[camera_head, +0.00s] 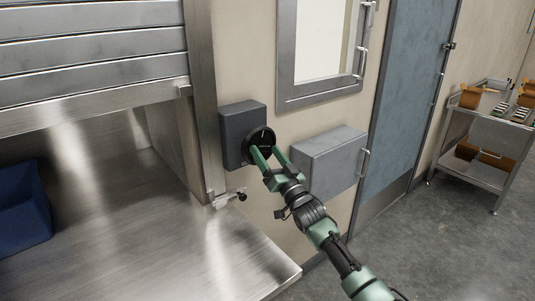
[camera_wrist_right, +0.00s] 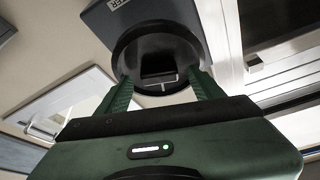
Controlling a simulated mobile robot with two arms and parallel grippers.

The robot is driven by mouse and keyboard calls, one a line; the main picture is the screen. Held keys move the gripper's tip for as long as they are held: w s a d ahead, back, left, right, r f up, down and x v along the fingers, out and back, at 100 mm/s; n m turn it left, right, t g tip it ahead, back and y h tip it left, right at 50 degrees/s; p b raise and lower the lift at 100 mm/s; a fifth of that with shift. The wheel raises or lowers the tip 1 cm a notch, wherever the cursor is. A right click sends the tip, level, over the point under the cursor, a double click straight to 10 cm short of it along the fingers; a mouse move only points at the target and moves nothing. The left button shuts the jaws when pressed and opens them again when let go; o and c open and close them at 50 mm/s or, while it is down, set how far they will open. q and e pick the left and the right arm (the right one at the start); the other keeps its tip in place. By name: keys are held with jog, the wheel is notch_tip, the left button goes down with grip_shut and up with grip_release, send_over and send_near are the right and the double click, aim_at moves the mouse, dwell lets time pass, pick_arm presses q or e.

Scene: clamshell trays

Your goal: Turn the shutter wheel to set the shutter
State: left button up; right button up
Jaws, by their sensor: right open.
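The shutter wheel (camera_head: 261,134) is a round black knob on the front of a dark grey wall box (camera_head: 236,120). In the right wrist view the wheel (camera_wrist_right: 150,32) shows a dark rim and a raised block in its middle. My right gripper (camera_head: 264,152) is open at the wheel. In the wrist view its two green fingers (camera_wrist_right: 160,84) reach to the wheel's lower part, one on each side of the middle block; contact cannot be told. The slatted metal shutter (camera_head: 95,60) hangs partly raised above the steel counter (camera_head: 150,245). My left gripper is out of view.
A grey wall box (camera_head: 325,165) is mounted right of my right gripper. A latch (camera_head: 228,199) sticks out below the wheel box. A framed window (camera_head: 320,45), a blue door (camera_head: 410,90) and a cart (camera_head: 480,150) stand farther right. A blue bin (camera_head: 22,205) is on the counter.

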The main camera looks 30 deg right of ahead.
jog(key=shift+w, duration=0.1)
jog(key=c, duration=1.2)
jog(key=shift+c, duration=0.8)
jog(key=shift+f+n, duration=0.1)
jog(key=shift+n, duration=0.2)
jog(key=shift+d+f+n+y+b, duration=0.1)
jog(key=shift+n+y+b, duration=0.7)
jog(key=shift+n+b, duration=0.35)
jog(key=n+y+b, duration=0.2)
jog(key=n+y, duration=0.1)
jog(key=n, duration=0.2)
jog(key=shift+d, duration=0.15)
jog(key=n+y, duration=0.2)
jog(key=n, duration=0.2)
jog(key=shift+d+g+b, duration=0.1)
jog(key=shift+g+b, duration=0.2)
jog(key=shift+b, duration=0.1)
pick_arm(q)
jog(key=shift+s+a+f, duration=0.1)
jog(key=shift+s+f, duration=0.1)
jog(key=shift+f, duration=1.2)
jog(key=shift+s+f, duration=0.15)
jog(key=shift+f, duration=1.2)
pick_arm(e)
jog(key=shift+d+r+n+g+y, duration=0.15)
jog(key=shift+n+g+y, duration=0.3)
jog(key=shift+n, duration=0.85)
jog(key=shift+a+r+n+g+y, duration=0.1)
jog(key=shift+n+g+y, duration=0.3)
jog(key=shift+n, duration=0.85)
